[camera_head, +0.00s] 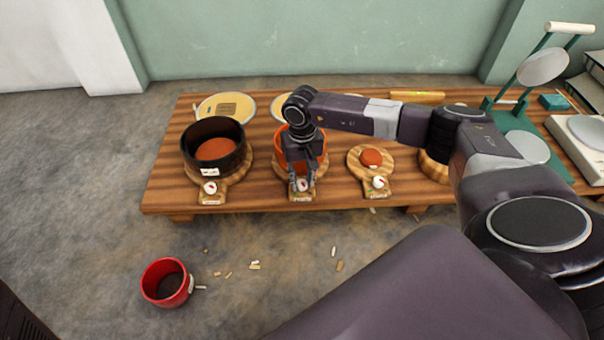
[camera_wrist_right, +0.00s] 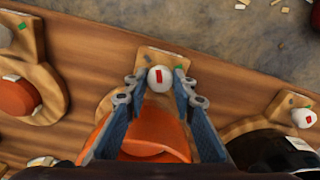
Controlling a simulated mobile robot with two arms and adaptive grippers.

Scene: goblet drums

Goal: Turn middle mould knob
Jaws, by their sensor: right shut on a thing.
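The middle mould is an orange pot (camera_head: 281,147) on a wooden board on the table. Its knob (camera_head: 302,185) is white with a red mark and sits at the board's front end. My right gripper (camera_head: 301,186) reaches down over the orange pot to this knob. In the right wrist view the white knob (camera_wrist_right: 160,79) lies between the fingertips of the right gripper (camera_wrist_right: 156,90), which is shut on it. The orange pot (camera_wrist_right: 150,132) shows behind, between the fingers. My left gripper is not in view.
A black mould (camera_head: 214,147) with its own knob (camera_head: 210,188) stands at left. A board with a small terracotta piece (camera_head: 371,158) and a knob (camera_head: 378,182) is at right. A green press (camera_head: 520,110) stands far right. A red cup (camera_head: 166,282) is on the floor.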

